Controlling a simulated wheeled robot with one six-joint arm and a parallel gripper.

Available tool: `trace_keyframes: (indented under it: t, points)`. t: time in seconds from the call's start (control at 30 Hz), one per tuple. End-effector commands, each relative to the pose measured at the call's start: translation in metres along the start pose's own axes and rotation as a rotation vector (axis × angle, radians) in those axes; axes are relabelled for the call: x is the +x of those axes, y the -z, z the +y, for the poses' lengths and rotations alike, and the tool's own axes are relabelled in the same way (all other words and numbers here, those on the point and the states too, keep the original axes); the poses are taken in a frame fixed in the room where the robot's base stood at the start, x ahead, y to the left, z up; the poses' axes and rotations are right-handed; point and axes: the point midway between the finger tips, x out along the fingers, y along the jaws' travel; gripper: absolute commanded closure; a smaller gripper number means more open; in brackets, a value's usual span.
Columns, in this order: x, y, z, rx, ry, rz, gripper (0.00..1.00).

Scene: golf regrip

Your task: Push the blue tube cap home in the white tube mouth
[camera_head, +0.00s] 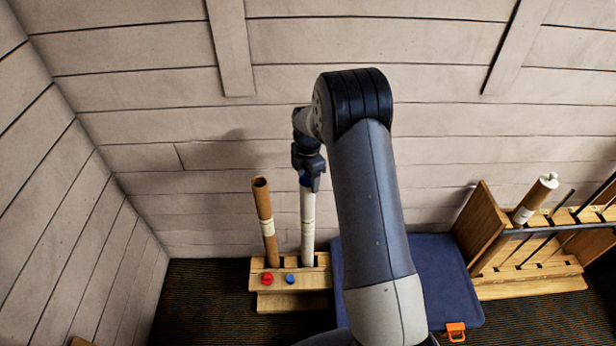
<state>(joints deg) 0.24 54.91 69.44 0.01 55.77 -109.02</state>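The white tube (308,228) stands nearly upright in a wooden rack (310,300) near the left wall. A small bit of blue, which looks like the blue tube cap (305,181), shows at the tube's top, just under my gripper (309,184). My gripper points down over the tube mouth, and its dark fingers are at the cap. The fingers are too small and dark to tell if they are shut on the cap. How deep the cap sits in the mouth is hidden.
A brown tube (264,215) with an open top leans left beside the white tube. A red disc (267,279) and a blue disc (290,278) are on the rack's front.

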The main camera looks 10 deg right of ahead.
Motion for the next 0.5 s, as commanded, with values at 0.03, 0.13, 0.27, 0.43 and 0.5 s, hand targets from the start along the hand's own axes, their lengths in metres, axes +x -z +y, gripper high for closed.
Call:
trace_keyframes:
  t: [0.03, 0.13, 0.27, 0.43, 0.5]
  points:
    - [0.000, 0.000, 0.000, 0.000, 0.000, 0.000, 0.36]
    - [0.000, 0.000, 0.000, 0.000, 0.000, 0.000, 0.30]
    - [0.000, 0.000, 0.000, 0.000, 0.000, 0.000, 0.30]
    - [-0.006, 0.000, 0.000, 0.000, -0.001, 0.000, 0.30]
    - [-0.015, 0.000, 0.001, 0.000, -0.004, -0.001, 0.30]
